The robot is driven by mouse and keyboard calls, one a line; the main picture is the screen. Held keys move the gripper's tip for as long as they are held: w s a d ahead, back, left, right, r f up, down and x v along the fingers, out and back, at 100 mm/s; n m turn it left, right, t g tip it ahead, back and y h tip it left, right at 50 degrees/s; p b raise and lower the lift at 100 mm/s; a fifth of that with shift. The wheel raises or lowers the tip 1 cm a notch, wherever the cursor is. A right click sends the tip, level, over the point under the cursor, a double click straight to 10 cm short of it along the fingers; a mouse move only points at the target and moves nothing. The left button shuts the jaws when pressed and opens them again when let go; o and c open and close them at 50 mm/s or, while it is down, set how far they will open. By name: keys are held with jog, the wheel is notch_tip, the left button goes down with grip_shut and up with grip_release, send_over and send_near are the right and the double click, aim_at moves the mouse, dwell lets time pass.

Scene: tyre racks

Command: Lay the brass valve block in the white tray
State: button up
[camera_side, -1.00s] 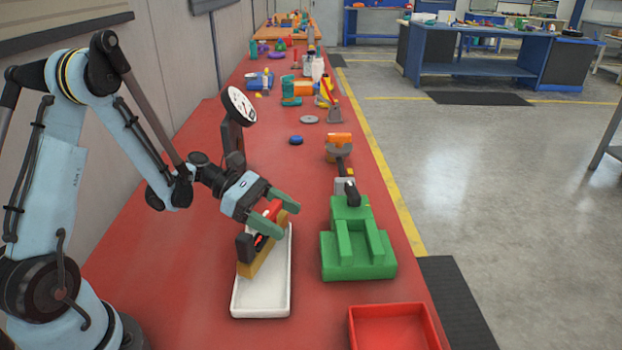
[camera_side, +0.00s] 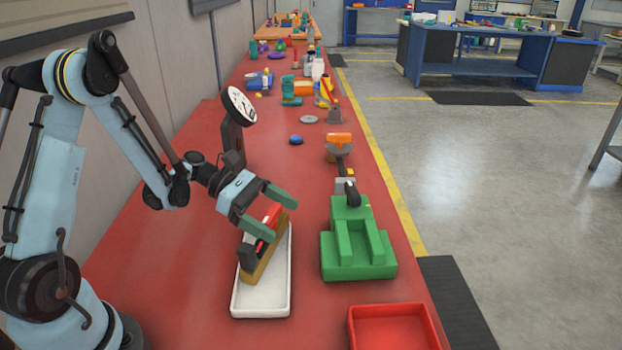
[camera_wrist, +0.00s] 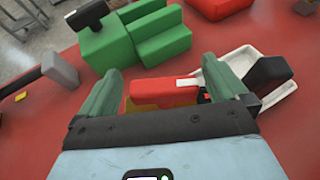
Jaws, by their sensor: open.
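My gripper (camera_side: 272,213) is open just above the block, with green fingers apart. In the wrist view, the block's red part (camera_wrist: 160,93) shows between the open fingers (camera_wrist: 163,66), its black end to the right over the tray (camera_wrist: 238,56). The fingers partly hide the block and tray; whether one finger still touches it, I cannot tell.
A green stepped fixture (camera_side: 357,250) stands close right of the tray. A red bin (camera_side: 393,328) is at the near right. A dial gauge on a dark stand (camera_side: 238,105) rises behind my gripper. Several tools crowd the far bench.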

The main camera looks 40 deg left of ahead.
jog(key=s+v, duration=0.1)
jog(key=v, duration=1)
jog(key=s+d+r+m+t+y, duration=0.1)
jog(key=d+m+y, duration=0.4)
jog(key=m, duration=0.6)
jog(key=s+d+r+m+t+y, duration=0.1)
jog(key=d+m+y, duration=0.4)
jog(key=m, duration=0.6)
notch_tip(320, 180, up, 2)
jog(key=shift+s+r+m+y, duration=0.1)
jog(key=shift+s+m+y, duration=0.2)
jog(key=shift+s+y, duration=0.7)
jog(key=shift+w, duration=0.2)
